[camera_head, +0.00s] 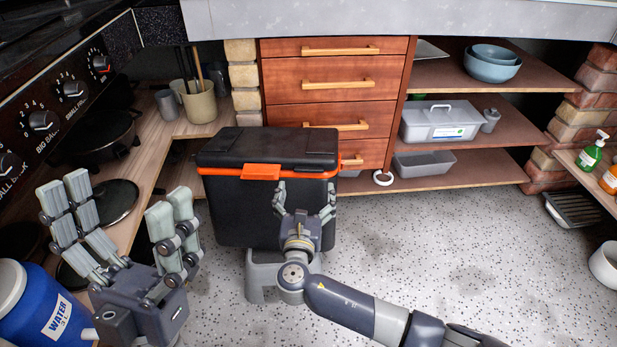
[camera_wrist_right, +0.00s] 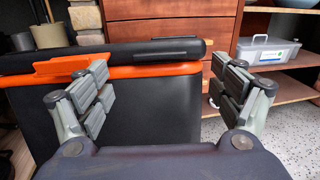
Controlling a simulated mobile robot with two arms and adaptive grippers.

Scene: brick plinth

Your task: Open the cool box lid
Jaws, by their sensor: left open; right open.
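The cool box (camera_head: 225,215) is black with an orange rim and stands on a grey stool-like support. Its black lid (camera_head: 268,146) is shut. An orange latch (camera_head: 261,172) is at the front under the lid; it also shows at the left in the right wrist view (camera_wrist_right: 62,67). My right gripper (camera_head: 305,190) is open in front of the box, just below the rim and to the right of the latch. In the right wrist view its fingers (camera_wrist_right: 160,90) stand apart with nothing between them. My left gripper (camera_head: 120,208) is open and empty at the lower left, away from the box.
A stove with knobs (camera_head: 72,88) and pans is at the left. A blue water jug (camera_head: 45,305) is at the lower left. Wooden drawers (camera_head: 335,85) and shelves with a grey toolbox (camera_head: 440,121) stand behind the box.

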